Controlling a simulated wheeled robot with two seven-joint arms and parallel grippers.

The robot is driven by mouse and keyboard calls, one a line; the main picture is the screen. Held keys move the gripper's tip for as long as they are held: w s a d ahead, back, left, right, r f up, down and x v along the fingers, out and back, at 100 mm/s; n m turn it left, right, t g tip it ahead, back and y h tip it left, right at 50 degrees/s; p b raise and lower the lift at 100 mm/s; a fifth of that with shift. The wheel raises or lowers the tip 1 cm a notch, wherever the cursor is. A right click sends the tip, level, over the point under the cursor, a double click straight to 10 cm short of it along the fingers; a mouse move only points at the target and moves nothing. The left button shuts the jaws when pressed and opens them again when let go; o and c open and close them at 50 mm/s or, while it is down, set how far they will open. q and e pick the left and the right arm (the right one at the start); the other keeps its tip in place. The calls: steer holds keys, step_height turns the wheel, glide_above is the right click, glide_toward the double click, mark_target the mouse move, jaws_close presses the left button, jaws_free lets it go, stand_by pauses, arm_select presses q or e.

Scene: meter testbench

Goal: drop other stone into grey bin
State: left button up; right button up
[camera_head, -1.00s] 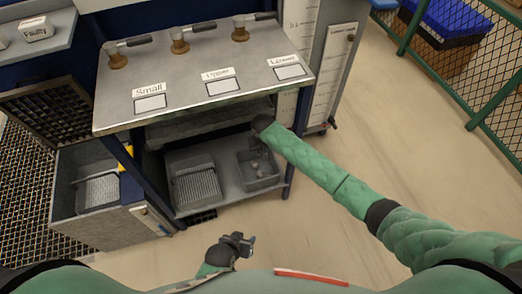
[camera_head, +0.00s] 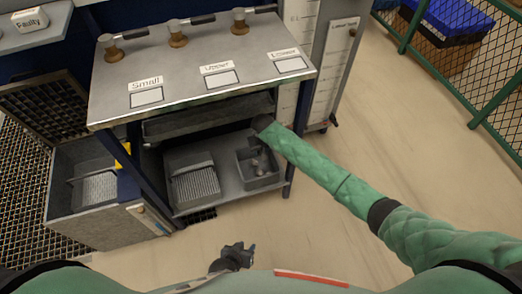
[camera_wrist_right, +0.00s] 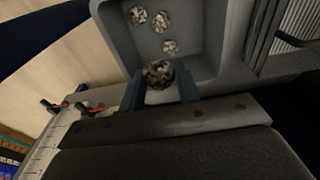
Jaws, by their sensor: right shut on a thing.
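The grey bin (camera_head: 263,184) stands on the lower shelf of the bench, and its inside fills the top of the right wrist view (camera_wrist_right: 205,42). Three speckled stones lie in it: one stone (camera_wrist_right: 137,14), a second stone (camera_wrist_right: 160,22) and a third stone (camera_wrist_right: 170,46). My right gripper (camera_wrist_right: 160,86) is shut on another speckled stone (camera_wrist_right: 159,72), seen against the near edge of the bin. In the head view my right gripper (camera_head: 257,146) reaches under the bench top at the bin, partly hidden. My left gripper (camera_head: 238,256) is low in the head view, away from the bin; its jaws are unclear.
A ribbed grey tray (camera_head: 194,184) sits left of the bin on the same shelf. The bench top (camera_head: 205,75) overhangs the shelf. An open grey box (camera_head: 110,220) stands at the left.

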steer(key=o, duration=1.1)
steer(key=shift+c, duration=0.2)
steer(key=r, duration=0.6)
steer(key=shift+s+d+r, duration=0.1)
steer(key=shift+s+r, duration=0.1)
steer(key=shift+s, duration=0.15)
steer(key=shift+s+r, duration=0.1)
steer(key=shift+r, duration=0.6)
